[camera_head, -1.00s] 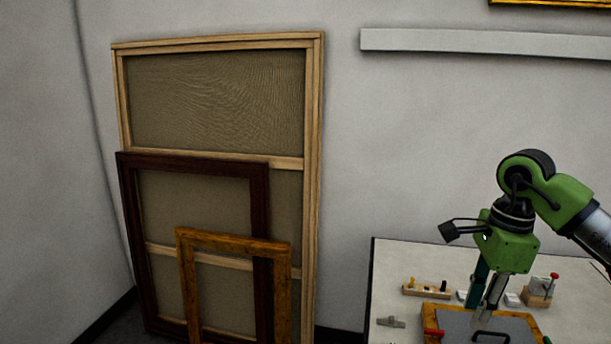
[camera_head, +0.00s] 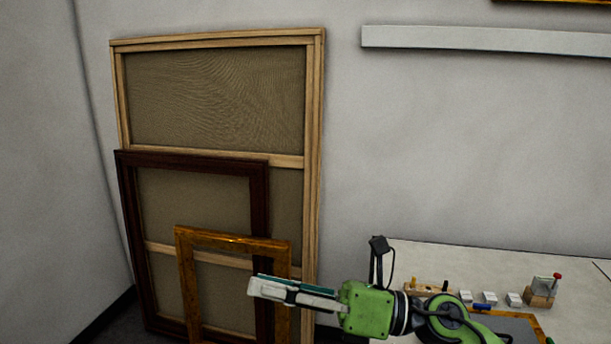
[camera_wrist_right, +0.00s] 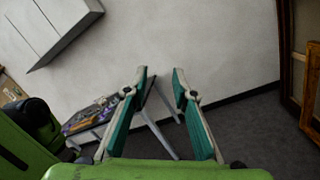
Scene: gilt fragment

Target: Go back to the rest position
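My right gripper (camera_head: 254,286) extends toward the left in the head view, in front of the leaning frames and left of the white table (camera_head: 450,257). Its wrist is green and its fingers are grey with teal pads. In the right wrist view the two fingers (camera_wrist_right: 160,76) stand apart with nothing between them, so it is open and empty. My left gripper is in neither current view.
A small gilt frame (camera_head: 185,285), a dark frame (camera_head: 260,200) and a large wooden stretcher (camera_head: 314,130) lean on the wall. The table bears small white blocks (camera_head: 489,297), a wooden block with a red knob (camera_head: 540,297) and a grey board (camera_head: 515,324), partly hidden by my arm.

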